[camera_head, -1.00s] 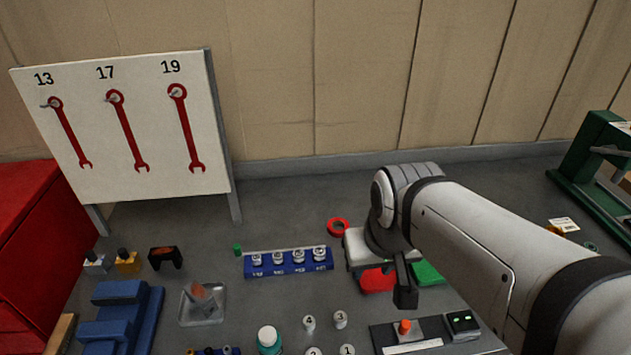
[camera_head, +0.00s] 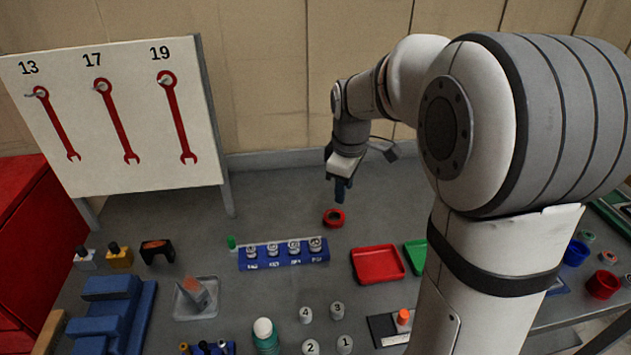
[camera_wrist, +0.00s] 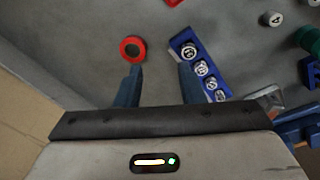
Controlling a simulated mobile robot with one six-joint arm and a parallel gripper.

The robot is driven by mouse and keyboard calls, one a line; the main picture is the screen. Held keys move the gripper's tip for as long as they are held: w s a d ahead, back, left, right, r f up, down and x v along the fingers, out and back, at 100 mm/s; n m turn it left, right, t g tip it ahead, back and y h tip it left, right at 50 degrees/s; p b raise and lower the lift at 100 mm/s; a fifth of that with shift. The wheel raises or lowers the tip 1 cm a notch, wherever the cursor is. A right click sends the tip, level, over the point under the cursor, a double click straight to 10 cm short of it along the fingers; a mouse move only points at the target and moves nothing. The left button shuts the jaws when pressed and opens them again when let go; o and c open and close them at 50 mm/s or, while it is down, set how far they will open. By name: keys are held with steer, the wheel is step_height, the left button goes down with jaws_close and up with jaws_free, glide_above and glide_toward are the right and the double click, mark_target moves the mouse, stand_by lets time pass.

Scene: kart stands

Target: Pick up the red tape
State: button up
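The red tape (camera_head: 334,218) is a small red ring lying flat on the grey table, behind the red tray. My gripper (camera_head: 342,190) is above and just behind it, pointing down. In the wrist view the red tape (camera_wrist: 132,49) lies just beyond the tip of the left finger. My gripper (camera_wrist: 160,75) shows two blue fingers spread wide apart with nothing between them. The right finger's tip appears near the blue socket rack (camera_wrist: 184,42). The tape is fully visible and apart from the fingers.
The blue socket rack (camera_head: 284,257) stands left of the tape, with a small green piece (camera_head: 231,242) beside it. A red tray (camera_head: 378,265) and a green tray (camera_head: 415,257) lie in front and right. A wrench board (camera_head: 115,120) stands at left. The wall is close behind.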

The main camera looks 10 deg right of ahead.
mark_target(331, 211)
steer(key=w+f+n, duration=0.2)
steer(key=w+f, duration=0.1)
steer(key=w, duration=0.1)
steer(key=w+f+n, duration=0.2)
steer(key=w+f, duration=0.2)
steer(key=w+f+n+g+b, duration=0.1)
steer(key=w+f+n, duration=0.2)
steer(key=w, duration=0.1)
steer(key=shift+f, duration=0.15)
step_height(331, 211, down, 8)
steer(key=shift+w+r+p, duration=0.1)
steer(key=shift+p, duration=0.65)
jaws_close()
